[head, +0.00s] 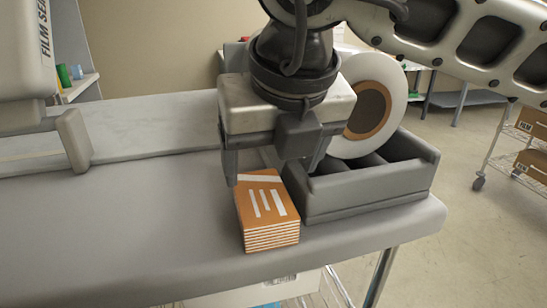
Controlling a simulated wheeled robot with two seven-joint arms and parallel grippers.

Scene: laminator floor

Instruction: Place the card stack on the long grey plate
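The card stack (266,218) is an orange block of cards with white stripes on top and white layered edges. It lies on the grey table near the front edge, left of a dark grey tray. My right gripper (274,176) points down over the far end of the stack. Its fingers are apart, one by the stack's left side and the other towards the tray; contact cannot be told. The long grey plate (150,127) appears to be the flat raised strip along the back left of the table. My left gripper is not in view.
The dark grey tray (372,191) holds a large white film roll (361,104) with a brown core, close to my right gripper. A pale film sealer (22,60) stands at the left. The table's front left (110,235) is clear.

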